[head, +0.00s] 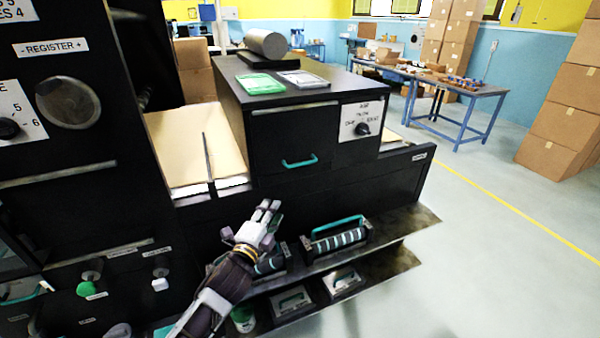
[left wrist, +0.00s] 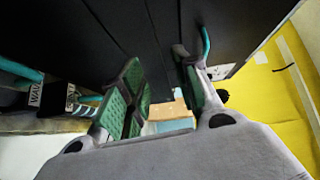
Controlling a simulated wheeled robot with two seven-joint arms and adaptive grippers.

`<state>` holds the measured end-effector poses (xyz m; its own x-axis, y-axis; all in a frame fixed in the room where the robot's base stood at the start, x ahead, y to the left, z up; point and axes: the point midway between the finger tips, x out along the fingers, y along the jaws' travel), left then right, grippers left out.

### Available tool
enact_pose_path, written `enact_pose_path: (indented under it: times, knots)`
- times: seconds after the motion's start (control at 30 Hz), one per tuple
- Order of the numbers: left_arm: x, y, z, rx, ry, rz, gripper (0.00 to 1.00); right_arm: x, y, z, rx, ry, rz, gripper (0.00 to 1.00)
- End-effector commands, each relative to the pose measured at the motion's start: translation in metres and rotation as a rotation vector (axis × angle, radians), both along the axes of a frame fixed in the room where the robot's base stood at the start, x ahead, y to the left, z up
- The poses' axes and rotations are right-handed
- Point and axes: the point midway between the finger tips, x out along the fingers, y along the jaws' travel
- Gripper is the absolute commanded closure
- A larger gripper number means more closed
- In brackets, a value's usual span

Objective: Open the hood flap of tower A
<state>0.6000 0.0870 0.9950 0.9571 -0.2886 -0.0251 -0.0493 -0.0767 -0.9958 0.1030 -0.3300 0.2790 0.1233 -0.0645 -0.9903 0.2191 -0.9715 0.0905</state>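A black box-shaped hood (head: 300,125) stands in the middle of the head view. Its front panel carries a teal bar handle (head: 300,162) and looks closed. I cannot read a label naming it tower A. My left gripper (head: 268,208) is below and left of that handle, in front of the black machine, apart from the handle in this view. In the left wrist view its green-padded fingers (left wrist: 160,75) are spread with nothing between them. A teal bar (left wrist: 206,43), probably the same handle, shows beyond the right finger; contact cannot be told. My right gripper is not in view.
A dial panel (head: 362,120) sits right of the handle. Below, a shelf holds teal-handled cassettes (head: 337,238). A tall black register unit (head: 75,100) stands at left. Green (head: 260,83) and grey packs and a metal roll (head: 266,43) lie on top.

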Motion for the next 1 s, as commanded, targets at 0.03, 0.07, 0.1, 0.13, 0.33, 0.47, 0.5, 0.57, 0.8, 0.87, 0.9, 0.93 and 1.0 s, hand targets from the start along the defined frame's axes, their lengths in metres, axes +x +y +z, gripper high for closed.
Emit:
enact_pose_path:
  times: [0.03, 0.07, 0.1, 0.13, 0.33, 0.47, 0.5, 0.57, 0.8, 0.87, 0.9, 0.93, 1.0]
  knots:
    - [-0.001, -0.008, 0.016, 0.043, -0.063, -0.026, 0.68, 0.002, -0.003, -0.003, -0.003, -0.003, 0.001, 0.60]
    - [-0.002, -0.012, 0.025, 0.068, -0.097, -0.040, 0.68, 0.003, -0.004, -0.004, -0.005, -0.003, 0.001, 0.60]
    - [-0.004, -0.018, 0.035, 0.095, -0.137, -0.055, 0.68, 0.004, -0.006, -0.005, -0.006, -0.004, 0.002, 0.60]
    - [-0.005, -0.021, 0.041, 0.112, -0.161, -0.064, 0.68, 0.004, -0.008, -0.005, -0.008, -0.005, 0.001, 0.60]
    - [-0.009, -0.030, 0.058, 0.163, -0.233, -0.090, 0.68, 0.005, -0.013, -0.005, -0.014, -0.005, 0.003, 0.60]
    - [-0.009, -0.030, 0.059, 0.163, -0.233, -0.090, 0.68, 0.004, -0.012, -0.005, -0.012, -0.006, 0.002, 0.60]
    - [-0.009, -0.030, 0.059, 0.162, -0.232, -0.090, 0.68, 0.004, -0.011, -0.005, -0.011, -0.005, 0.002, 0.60]
    - [-0.009, -0.030, 0.058, 0.162, -0.232, -0.090, 0.68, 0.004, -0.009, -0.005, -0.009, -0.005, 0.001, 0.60]
    - [-0.006, -0.031, 0.059, 0.159, -0.231, -0.089, 0.68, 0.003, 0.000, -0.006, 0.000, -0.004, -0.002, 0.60]
    - [-0.004, -0.032, 0.060, 0.159, -0.231, -0.089, 0.68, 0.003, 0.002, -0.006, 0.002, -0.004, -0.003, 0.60]
    - [-0.002, -0.033, 0.060, 0.159, -0.232, -0.089, 0.68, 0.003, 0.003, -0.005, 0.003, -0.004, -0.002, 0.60]
    - [-0.001, -0.033, 0.060, 0.159, -0.231, -0.089, 0.68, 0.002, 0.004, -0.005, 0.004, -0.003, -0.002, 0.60]
    - [0.003, -0.035, 0.060, 0.159, -0.230, -0.089, 0.68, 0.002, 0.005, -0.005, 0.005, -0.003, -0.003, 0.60]
